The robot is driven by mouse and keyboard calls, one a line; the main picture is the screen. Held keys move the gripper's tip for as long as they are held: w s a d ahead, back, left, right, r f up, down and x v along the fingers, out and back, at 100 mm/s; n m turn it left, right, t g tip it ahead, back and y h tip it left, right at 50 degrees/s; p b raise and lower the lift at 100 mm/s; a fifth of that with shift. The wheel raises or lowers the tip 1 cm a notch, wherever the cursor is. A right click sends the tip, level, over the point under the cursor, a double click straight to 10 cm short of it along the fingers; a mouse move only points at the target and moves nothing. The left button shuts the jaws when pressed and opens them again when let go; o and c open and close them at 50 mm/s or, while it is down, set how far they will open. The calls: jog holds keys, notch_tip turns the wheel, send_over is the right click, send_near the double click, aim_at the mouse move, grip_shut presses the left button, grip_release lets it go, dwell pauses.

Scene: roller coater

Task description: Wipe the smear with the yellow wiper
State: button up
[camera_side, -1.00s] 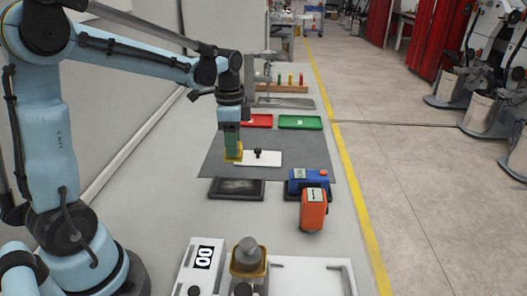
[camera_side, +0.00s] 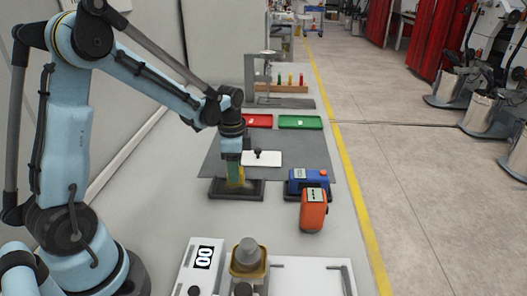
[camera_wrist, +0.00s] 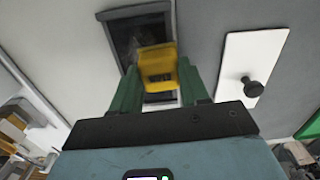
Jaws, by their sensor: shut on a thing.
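My gripper (camera_side: 234,180) is shut on the yellow wiper (camera_side: 236,183). In the wrist view the yellow wiper (camera_wrist: 158,63) sits between the green fingers of my gripper (camera_wrist: 156,80). The wiper is over the dark framed plate (camera_side: 253,190), at its left part in the side view. The same dark plate (camera_wrist: 127,32) shows behind the wiper in the wrist view, with a faint greyish smear (camera_wrist: 128,42) on it, partly hidden by the wiper. I cannot tell whether the wiper touches the plate.
A white panel with a black knob (camera_side: 268,158) lies on the grey mat behind the plate. A blue device (camera_side: 308,179) and an orange device (camera_side: 313,211) stand to the right. Red (camera_side: 258,121) and green (camera_side: 300,122) trays lie farther back. A white scale (camera_side: 201,265) stands in front.

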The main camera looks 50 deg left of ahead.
aim_at(241, 170)
jog(key=shift+s+d+r, duration=0.2)
jog(key=shift+s+d, duration=0.15)
jog(key=shift+s, duration=0.05)
jog(key=shift+c, duration=0.6)
jog(key=shift+s+d+f, duration=0.15)
jog(key=shift+s+d, duration=0.4)
jog(key=shift+s+d+f, duration=0.15)
jog(key=shift+s+d, duration=0.35)
jog(key=shift+w+a+r, duration=0.1)
jog(key=shift+w+a, duration=1)
jog(key=shift+w, duration=0.05)
jog(key=shift+w+a, duration=0.25)
jog(key=shift+w, duration=0.25)
jog(key=shift+w+d, duration=0.3)
jog(key=shift+d, duration=0.1)
jog(key=shift+s+d, duration=0.15)
jog(key=shift+d, duration=0.1)
jog(key=shift+s+d, duration=1.15)
jog(key=shift+s, duration=0.05)
jog(key=shift+w+a, duration=1.4)
jog(key=shift+r, duration=4.1)
jog(key=shift+s, duration=0.1)
